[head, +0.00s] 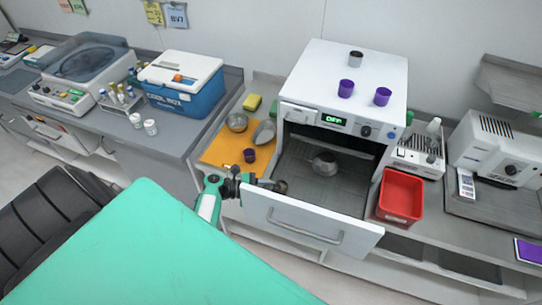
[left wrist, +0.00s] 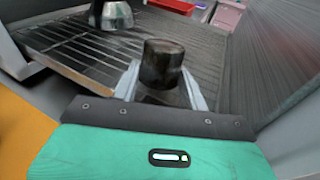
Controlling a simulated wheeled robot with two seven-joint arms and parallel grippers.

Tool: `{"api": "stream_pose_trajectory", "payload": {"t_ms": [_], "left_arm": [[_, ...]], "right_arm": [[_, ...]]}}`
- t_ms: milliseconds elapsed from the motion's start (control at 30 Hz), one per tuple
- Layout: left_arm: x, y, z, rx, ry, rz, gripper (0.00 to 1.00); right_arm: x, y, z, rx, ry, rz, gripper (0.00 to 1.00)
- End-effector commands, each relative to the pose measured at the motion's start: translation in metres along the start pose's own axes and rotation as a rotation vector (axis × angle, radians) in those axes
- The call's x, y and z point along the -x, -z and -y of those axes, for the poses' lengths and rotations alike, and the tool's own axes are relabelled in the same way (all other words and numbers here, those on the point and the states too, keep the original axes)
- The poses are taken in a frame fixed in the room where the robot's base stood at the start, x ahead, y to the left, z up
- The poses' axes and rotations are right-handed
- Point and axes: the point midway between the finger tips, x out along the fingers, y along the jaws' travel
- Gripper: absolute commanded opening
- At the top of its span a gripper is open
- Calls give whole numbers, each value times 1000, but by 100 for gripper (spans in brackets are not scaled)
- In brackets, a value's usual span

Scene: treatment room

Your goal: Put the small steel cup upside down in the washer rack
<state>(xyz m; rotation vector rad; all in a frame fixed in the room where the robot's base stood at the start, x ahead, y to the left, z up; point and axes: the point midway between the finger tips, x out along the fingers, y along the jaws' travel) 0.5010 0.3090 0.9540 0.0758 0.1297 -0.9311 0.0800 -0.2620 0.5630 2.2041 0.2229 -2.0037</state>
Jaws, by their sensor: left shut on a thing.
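My left gripper (head: 268,185) is at the left edge of the washer's open door. It is shut on a small dark metal cup (head: 281,187), which looks like the small steel cup. In the left wrist view the cup (left wrist: 162,64) stands between the two fingers; I cannot tell surely which end is open. Beyond it is the washer rack (left wrist: 75,45), a wire rack pulled out over the door. In the head view the rack (head: 300,182) holds one rounded steel vessel (head: 325,163) near its middle. My right gripper is not in view.
A red bin (head: 401,193) stands right of the door. The rack's front left is clear.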

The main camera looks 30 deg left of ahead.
Motion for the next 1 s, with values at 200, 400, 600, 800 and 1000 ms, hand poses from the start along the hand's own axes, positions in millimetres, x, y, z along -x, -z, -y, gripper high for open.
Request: {"api": "stream_pose_trajectory", "payload": {"t_ms": [200,400,600,800,1000], "left_arm": [[0,10,6,18,5,-12,22],[0,11,6,21,4,-14,70],[2,12,6,22,1,-15,70],[26,15,5,18,-3,-18,70],[74,14,4,11,-4,-18,70]], "right_arm": [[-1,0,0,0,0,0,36],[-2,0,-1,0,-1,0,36],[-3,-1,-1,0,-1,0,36],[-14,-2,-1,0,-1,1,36],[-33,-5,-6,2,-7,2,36]]}}
